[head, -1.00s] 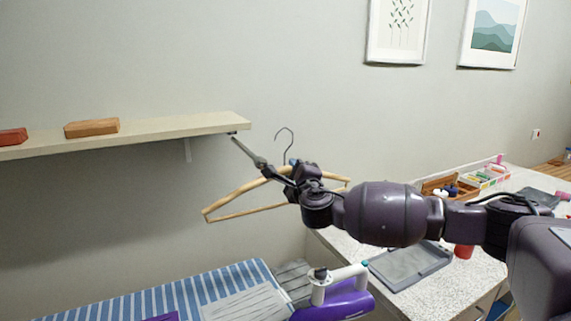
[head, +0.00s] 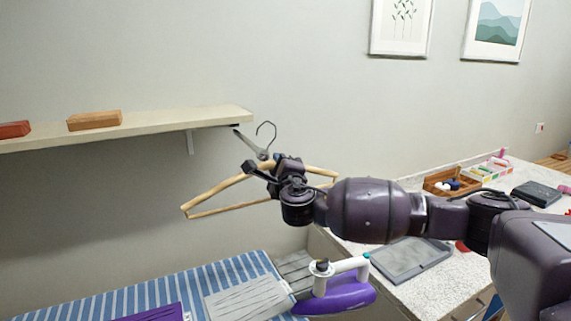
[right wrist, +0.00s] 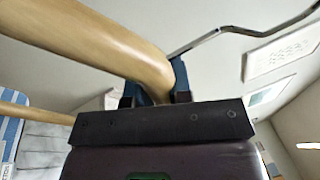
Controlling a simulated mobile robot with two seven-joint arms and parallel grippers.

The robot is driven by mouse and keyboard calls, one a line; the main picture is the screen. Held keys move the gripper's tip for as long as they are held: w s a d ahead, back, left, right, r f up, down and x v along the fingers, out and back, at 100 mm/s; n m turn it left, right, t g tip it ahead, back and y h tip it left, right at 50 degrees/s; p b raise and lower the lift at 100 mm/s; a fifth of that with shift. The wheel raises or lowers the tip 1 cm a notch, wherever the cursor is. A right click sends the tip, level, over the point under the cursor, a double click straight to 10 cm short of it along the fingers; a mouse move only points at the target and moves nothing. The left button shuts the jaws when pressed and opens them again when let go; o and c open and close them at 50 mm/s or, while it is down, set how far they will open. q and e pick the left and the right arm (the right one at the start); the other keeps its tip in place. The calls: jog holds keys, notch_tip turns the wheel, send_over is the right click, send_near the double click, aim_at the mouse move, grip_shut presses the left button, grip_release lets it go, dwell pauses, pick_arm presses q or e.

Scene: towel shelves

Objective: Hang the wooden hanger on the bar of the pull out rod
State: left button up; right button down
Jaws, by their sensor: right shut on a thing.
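The wooden hanger (head: 215,192) is held in the air, its shoulders roughly level and its metal hook (head: 266,133) pointing up. My right gripper (head: 272,172) is shut on the hanger near the base of the hook. The right wrist view shows the wooden arm (right wrist: 110,45) between the fingers (right wrist: 155,88) and the hook wire running to the upper right. The grey pull out rod (head: 249,144) juts from under the shelf's right end. The hook shows beside the rod's outer end; whether they touch I cannot tell. My left gripper is not in view.
The wall shelf (head: 150,128) carries an orange block (head: 94,121) and a red block (head: 14,130). Below are a striped ironing board (head: 215,276) and a purple iron (head: 340,297). A speckled counter (head: 440,270) stands right. The wall area above the hanger is free.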

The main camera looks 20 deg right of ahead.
jog(key=shift+s+a+f+b, duration=0.1)
jog(key=shift+a+f+b, duration=0.15)
jog(key=shift+a+f, duration=0.7)
jog(key=shift+a+f+b, duration=0.2)
jog(key=shift+a+f, duration=0.5)
jog(key=shift+a, duration=0.4)
jog(key=c, duration=1)
grip_release()
jog(key=shift+o, duration=0.2)
jog(key=shift+f, duration=0.1)
